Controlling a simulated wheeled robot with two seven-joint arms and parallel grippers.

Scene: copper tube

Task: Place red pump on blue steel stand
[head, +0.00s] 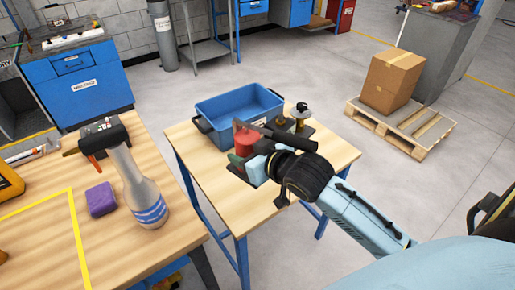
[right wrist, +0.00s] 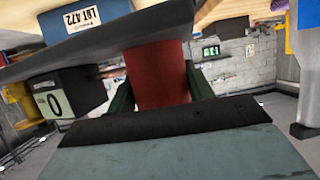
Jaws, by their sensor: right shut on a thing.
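The red pump (head: 243,143) is at the small wood-topped table with blue steel legs (head: 210,165), the only blue stand near it. My right gripper (head: 257,163) is shut on the pump. In the right wrist view the red pump body (right wrist: 158,75) sits between the two green fingers. A dark flat part shows beneath the pump in the head view. My gripper partly hides the pump's lower part, and I cannot tell whether it touches the tabletop. My left gripper is not in view.
A blue crate (head: 238,110) stands behind the pump; its labelled wall also shows in the right wrist view (right wrist: 55,28). A metal part on a dark base (head: 300,113) stands right of the crate.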

